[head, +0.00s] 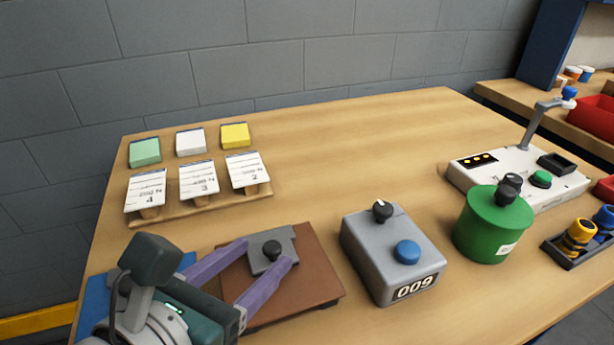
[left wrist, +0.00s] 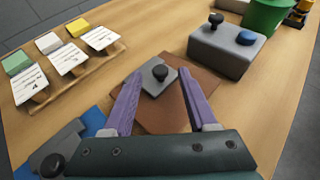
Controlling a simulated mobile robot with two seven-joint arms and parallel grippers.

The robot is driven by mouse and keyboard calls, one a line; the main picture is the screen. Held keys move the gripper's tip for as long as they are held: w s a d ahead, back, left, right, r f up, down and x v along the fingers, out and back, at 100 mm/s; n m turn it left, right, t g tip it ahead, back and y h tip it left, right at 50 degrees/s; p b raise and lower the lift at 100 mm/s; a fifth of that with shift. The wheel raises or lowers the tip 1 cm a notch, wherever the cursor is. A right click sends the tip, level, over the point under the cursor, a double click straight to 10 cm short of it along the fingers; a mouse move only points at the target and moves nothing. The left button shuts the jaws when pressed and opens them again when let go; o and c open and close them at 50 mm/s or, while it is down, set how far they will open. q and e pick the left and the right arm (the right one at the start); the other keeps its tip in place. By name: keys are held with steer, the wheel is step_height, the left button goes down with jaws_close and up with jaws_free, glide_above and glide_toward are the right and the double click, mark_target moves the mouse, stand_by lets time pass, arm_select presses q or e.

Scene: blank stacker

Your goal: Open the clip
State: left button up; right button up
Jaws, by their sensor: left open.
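A grey plate (head: 266,238) with a round black knob (head: 272,250) lies on a brown board (head: 313,283); it may be the clip, but I cannot tell for certain. The plate also shows in the left wrist view (left wrist: 152,85), with its knob (left wrist: 160,72) near the line between my fingertips. My left gripper (head: 269,253) is open, with its two purple fingers reaching over the brown board, one on each side of the knob. The fingers look apart from the knob. Nothing is held. My right gripper is in neither view.
A grey box marked 009 (head: 377,262) with a black knob and blue button stands right of the board. A green canister (head: 480,235) is beyond it. A card rack (head: 205,207) stands at the back left. A blue mat (left wrist: 95,121) with another grey knobbed piece (left wrist: 62,145) lies left.

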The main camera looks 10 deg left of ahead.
arm_select(q)
steer(key=shift+x, duration=0.85)
jaws_close()
